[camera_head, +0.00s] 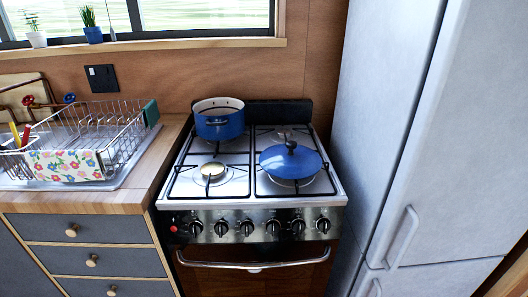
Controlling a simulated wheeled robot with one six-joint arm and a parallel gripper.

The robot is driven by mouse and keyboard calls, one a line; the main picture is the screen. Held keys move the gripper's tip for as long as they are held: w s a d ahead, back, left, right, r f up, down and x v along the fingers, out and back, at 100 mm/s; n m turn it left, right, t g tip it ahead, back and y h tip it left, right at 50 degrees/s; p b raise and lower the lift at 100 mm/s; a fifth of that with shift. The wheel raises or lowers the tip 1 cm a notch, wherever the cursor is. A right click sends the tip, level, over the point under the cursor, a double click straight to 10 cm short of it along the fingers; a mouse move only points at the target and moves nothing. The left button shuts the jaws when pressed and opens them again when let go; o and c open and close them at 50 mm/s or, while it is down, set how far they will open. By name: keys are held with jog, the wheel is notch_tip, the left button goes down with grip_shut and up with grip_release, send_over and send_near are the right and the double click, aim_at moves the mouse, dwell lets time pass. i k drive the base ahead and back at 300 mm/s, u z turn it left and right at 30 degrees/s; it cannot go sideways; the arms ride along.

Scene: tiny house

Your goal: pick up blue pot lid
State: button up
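The blue pot lid (289,162) is round, with a dark knob on top. It lies over the front right burner of the stove (240,205), right side up. The blue pot (219,121) stands on the back left burner, uncovered, with a pale inside. My gripper is not in view.
A tall grey fridge (400,110) stands close to the right of the stove. On the left, a wire dish rack (110,140) with a flowered cloth (65,165) sits on the wooden counter (150,165). Two potted plants (92,30) stand on the window sill. The front left burner is bare.

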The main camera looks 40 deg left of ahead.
aim_at(290, 161)
jog(key=u, duration=0.65)
jog(key=i, duration=0.65)
jog(key=u, duration=0.9)
jog(key=i, duration=0.2)
jog(key=u, duration=0.25)
